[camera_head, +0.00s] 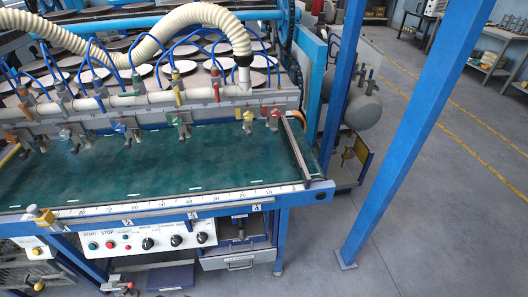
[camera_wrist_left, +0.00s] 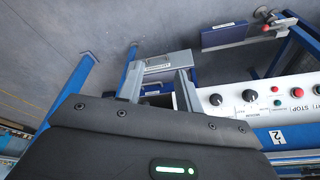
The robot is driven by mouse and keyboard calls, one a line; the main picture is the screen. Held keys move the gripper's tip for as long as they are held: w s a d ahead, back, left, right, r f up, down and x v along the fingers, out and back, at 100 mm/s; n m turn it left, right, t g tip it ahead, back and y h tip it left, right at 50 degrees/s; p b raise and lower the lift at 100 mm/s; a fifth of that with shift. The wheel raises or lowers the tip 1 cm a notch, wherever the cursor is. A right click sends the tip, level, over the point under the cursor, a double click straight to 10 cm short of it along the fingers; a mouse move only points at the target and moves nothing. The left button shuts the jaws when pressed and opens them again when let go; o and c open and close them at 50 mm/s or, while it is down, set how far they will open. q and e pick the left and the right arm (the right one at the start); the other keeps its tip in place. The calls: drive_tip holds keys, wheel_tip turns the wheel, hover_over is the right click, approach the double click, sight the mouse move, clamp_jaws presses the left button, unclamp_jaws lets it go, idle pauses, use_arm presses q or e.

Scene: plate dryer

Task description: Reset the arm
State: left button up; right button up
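My left gripper (camera_wrist_left: 160,82) shows in the left wrist view, with its dark body across the bottom and two grey fingers apart, nothing visible between them. It is open and empty. Below and beyond it is the front of the plate dryer, with a grey drawer (camera_wrist_left: 158,63) and a white control panel (camera_wrist_left: 262,100) with knobs and buttons. In the head view the plate dryer has a green bed (camera_head: 150,170), a control panel (camera_head: 145,240) and a drawer (camera_head: 240,262). Neither arm shows in the head view; my right gripper is out of view.
A blue post (camera_head: 410,130) stands on the floor right of the machine. A ribbed hose (camera_head: 150,30) arches over the discs at the back. A grey tank (camera_head: 363,108) is beyond the bed. The grey floor (camera_head: 450,220) at the right is clear.

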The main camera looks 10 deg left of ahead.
use_arm(q)
wheel_tip(320, 180, down, 13)
drive_tip(key=s, duration=0.2)
drive_tip(key=s+a+f+g, duration=0.2)
drive_tip(key=s+a+f, duration=0.1)
drive_tip(key=s+f, duration=1.4)
wheel_tip(320, 180, down, 3)
drive_tip(key=shift+s+f+b, duration=0.1)
drive_tip(key=shift+s+b, duration=0.15)
drive_tip(key=shift+b, duration=0.1)
